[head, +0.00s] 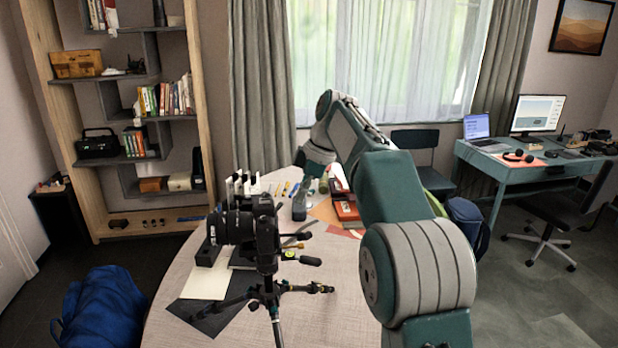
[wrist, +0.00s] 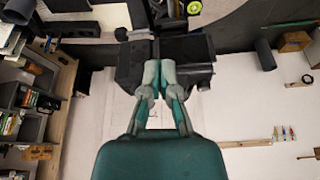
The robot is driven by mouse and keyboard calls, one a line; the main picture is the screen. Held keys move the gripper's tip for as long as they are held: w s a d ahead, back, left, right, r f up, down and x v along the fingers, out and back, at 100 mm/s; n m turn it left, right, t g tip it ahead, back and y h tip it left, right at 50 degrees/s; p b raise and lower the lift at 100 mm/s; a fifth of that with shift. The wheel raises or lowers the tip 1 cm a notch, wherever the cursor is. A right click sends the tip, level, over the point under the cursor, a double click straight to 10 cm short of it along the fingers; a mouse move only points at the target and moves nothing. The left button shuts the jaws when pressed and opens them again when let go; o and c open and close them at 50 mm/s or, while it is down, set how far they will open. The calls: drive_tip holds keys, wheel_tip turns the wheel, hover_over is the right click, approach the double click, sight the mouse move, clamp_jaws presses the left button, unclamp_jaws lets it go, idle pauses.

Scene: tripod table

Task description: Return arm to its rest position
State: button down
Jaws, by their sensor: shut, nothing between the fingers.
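My arm reaches up from the lower right in the head view, bends at its elbow and comes down over the far part of the round table (head: 335,285). My gripper (wrist: 157,82) shows in the wrist view with its two grey fingertips together and nothing between them. A black camera on a tripod (head: 265,240) stands at the table's near left, left of my arm. In the wrist view, a dark blocky thing lies behind my fingertips; I cannot tell whether they touch it.
Red books (head: 345,209) and pens lie on the table's far side. A shelf (head: 60,130) stands at the left, and a blue bag (head: 100,310) lies on the floor. A teal desk (head: 535,168) with a laptop and monitor stands at the right.

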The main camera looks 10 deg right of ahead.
drive_tip(key=d+r, duration=0.3)
drive_tip(key=d, duration=0.1)
drive_tip(key=s+r+m+t+h, duration=0.1)
drive_tip(key=s+m+t+h, duration=0.15)
drive_tip(key=s+m, duration=1.05)
drive_tip(key=s+f+m+t+h, duration=0.1)
drive_tip(key=s+f, duration=0.5)
drive_tip(key=s, duration=0.4)
drive_tip(key=s+d+f+m+t, duration=0.1)
drive_tip(key=s+f+m, duration=0.1)
drive_tip(key=s+f, duration=0.5)
drive_tip(key=s, duration=0.4)
drive_tip(key=shift+s+f+h, duration=0.25)
drive_tip(key=shift+f+h, duration=0.05)
drive_tip(key=shift+h, duration=0.05)
drive_tip(key=shift+d+t, duration=0.1)
drive_tip(key=shift+t, duration=0.15)
